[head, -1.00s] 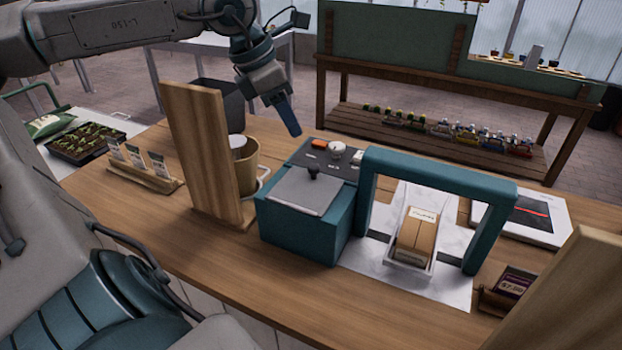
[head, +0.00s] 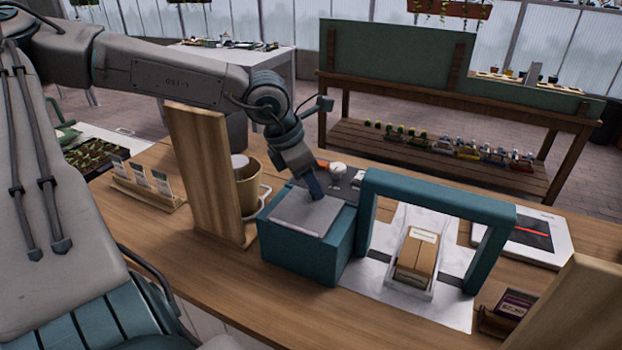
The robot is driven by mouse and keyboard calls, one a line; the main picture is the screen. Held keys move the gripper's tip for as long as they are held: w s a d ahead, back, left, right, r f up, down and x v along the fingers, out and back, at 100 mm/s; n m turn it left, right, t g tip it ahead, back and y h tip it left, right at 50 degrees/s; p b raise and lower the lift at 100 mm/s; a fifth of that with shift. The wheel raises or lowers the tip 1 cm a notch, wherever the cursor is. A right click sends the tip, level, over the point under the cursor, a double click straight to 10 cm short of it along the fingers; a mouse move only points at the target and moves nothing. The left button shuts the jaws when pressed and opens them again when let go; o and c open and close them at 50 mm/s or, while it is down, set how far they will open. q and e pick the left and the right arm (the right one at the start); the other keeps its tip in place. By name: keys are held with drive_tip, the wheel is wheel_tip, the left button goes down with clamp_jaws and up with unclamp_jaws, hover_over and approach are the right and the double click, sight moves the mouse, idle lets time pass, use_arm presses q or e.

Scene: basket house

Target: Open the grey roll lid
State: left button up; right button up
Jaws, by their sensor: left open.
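The grey roll lid (head: 306,216) lies flat on top of the teal box (head: 310,256) on the wooden counter. It looks closed. My left gripper (head: 315,194) is open and has come down over the lid's far part, where it hides the small dark knob. Whether its fingers touch the knob cannot be told. My right gripper is not in view.
A teal arch (head: 435,194) stands right of the box, with a tray holding a brown carton (head: 417,253) beneath it. An upright wooden board (head: 205,170) and a tan bucket (head: 249,190) stand to the left. A dark panel with small items lies behind the lid.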

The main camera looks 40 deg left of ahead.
use_arm(q)
drive_tip(key=shift+w+d+f, duration=0.1)
drive_tip(key=shift+f, duration=0.25)
clamp_jaws()
